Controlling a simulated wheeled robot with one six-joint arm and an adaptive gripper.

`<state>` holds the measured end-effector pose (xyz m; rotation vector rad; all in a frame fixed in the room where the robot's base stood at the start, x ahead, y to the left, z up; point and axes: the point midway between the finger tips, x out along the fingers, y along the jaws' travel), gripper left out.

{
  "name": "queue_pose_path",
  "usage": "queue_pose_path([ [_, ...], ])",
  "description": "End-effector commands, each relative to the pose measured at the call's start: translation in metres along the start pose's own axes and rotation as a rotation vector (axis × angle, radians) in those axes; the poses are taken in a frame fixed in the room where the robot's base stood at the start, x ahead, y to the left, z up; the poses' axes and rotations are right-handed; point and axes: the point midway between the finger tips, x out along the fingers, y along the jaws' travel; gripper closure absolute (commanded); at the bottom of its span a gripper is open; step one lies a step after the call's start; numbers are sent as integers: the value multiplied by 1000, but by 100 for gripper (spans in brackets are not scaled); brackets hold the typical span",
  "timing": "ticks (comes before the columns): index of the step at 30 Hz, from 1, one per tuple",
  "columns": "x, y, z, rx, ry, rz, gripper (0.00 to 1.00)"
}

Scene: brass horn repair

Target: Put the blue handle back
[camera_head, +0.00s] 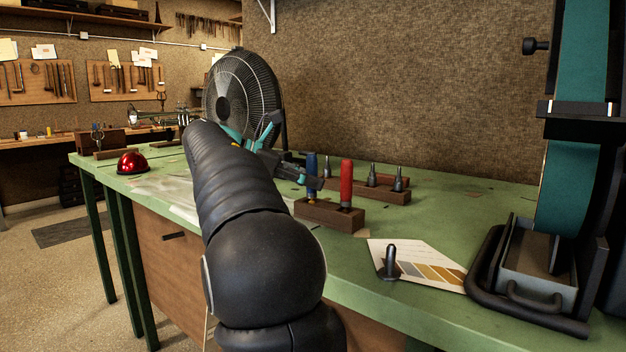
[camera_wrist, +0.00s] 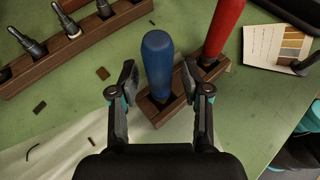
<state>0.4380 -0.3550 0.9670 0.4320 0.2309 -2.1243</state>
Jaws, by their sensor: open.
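The blue handle (camera_head: 311,172) stands upright in a small dark wooden block (camera_head: 335,217) on the green bench, beside a red handle (camera_head: 346,182). In the wrist view the blue handle (camera_wrist: 158,62) rises from the block's near end, and the red handle (camera_wrist: 222,28) is farther to the right. My gripper (camera_wrist: 161,82) is open, with one finger on each side of the blue handle and a gap visible on both sides. In the head view my arm partly hides the gripper (camera_head: 308,178).
A second wooden rack (camera_head: 380,190) with dark-tipped tools stands behind the block. A card with colour swatches (camera_head: 415,263) lies to the right. A fan (camera_head: 240,95) and a red dome (camera_head: 132,162) are farther left. A belt machine (camera_head: 540,255) fills the right side.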

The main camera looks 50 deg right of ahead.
Motion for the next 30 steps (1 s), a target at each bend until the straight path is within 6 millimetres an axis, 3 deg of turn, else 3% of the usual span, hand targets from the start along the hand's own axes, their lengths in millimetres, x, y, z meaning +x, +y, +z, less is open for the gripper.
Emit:
queue_pose_path([
  [15, -95, 1, 1, -1, -1, 4, 52],
  [21, -113, 1, -1, -1, 0, 3, 52],
  [30, -115, 0, -1, -1, -1, 12, 52],
])
